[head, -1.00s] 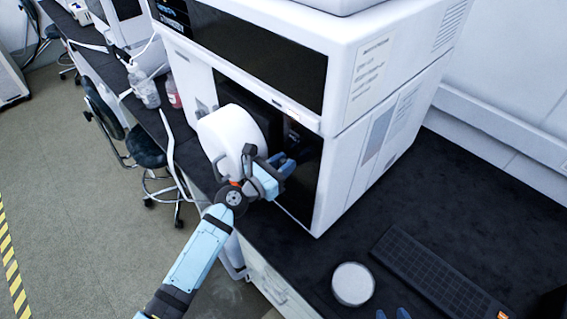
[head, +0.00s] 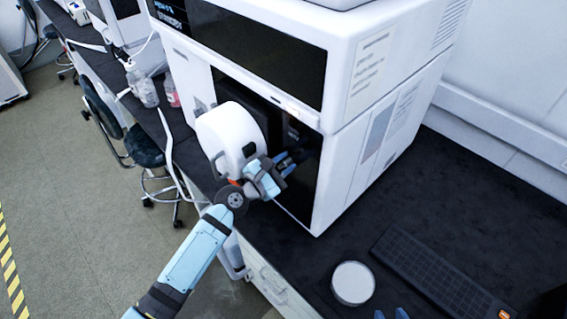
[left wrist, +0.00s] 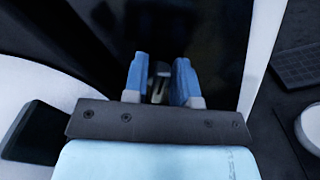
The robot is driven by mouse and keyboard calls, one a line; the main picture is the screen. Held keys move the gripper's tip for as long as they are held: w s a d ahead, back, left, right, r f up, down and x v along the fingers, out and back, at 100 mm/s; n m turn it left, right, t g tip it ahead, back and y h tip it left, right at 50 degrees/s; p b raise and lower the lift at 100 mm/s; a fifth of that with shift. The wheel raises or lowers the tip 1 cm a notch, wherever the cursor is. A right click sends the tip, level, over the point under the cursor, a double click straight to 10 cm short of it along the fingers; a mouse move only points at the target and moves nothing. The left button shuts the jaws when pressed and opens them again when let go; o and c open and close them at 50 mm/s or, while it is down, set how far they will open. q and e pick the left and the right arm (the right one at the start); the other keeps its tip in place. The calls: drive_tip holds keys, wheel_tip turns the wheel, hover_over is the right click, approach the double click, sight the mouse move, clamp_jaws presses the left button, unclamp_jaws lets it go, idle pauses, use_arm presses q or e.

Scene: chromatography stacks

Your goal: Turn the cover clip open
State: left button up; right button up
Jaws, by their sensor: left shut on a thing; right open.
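The cover clip (left wrist: 158,88) is a small light-coloured piece between the blue fingers in the left wrist view; its far part is dark and hard to make out. My left gripper (left wrist: 160,85) is shut on it, at the dark recess in the front of the white instrument (head: 345,130). In the head view my left gripper (head: 292,163) reaches into this recess beside a white round housing (head: 226,137), and the clip is hidden there. My right gripper (head: 391,314) shows only as blue fingertips at the bottom edge, apart and empty.
A white round lidded container (head: 353,283) and a black keyboard (head: 440,275) stand on the dark bench (head: 480,195) to the right. Bottles (head: 147,90) stand at the back left. Bare bench lies right of the instrument.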

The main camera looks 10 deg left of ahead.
use_arm(q)
drive_tip(key=m, duration=0.5)
drive_tip(key=shift+s+d+f+m+b, duration=0.1)
drive_tip(key=shift+d+f+m+b, duration=0.1)
drive_tip(key=shift+m+b, duration=0.15)
drive_tip(key=m, duration=0.5)
drive_tip(key=shift+f+m, duration=0.2)
drive_tip(key=shift+m, duration=0.15)
use_arm(e)
drive_tip(key=shift+w+a+f, duration=0.1)
drive_tip(key=shift+a+f, duration=0.05)
drive_tip(key=shift+f, duration=0.5)
use_arm(q)
drive_tip(key=o, duration=0.7)
use_arm(e)
drive_tip(key=f+b, duration=0.2)
drive_tip(key=shift+a+b, duration=0.1)
drive_tip(key=shift+b, duration=0.25)
use_arm(q)
drive_tip(key=shift+v, duration=6.95)
